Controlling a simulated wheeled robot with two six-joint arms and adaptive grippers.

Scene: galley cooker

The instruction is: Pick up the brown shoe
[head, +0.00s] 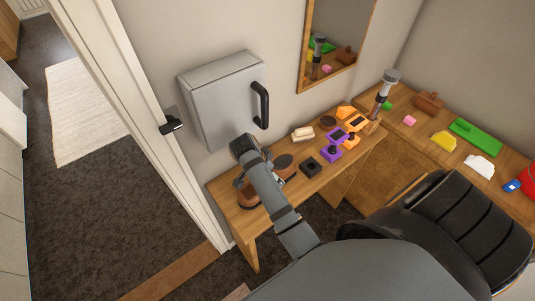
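A brown shoe (250,201) lies near the left end of the wooden desk, partly hidden by my arm. A second brown piece with a dark top (285,164), which looks like another shoe or part of the pair, lies just behind and to the right. One arm of mine, apparently the left, reaches over the desk and bends down at the shoe. My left gripper (249,181) is mostly hidden behind the arm link, close to the brown shoe. I cannot tell whether it touches or grips it. My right gripper is not in view.
A black block (311,167), purple items (332,149) and orange items (346,117) stand right of the shoes. A grey box with a black handle (225,98) is on the wall behind. A doorway opens at left.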

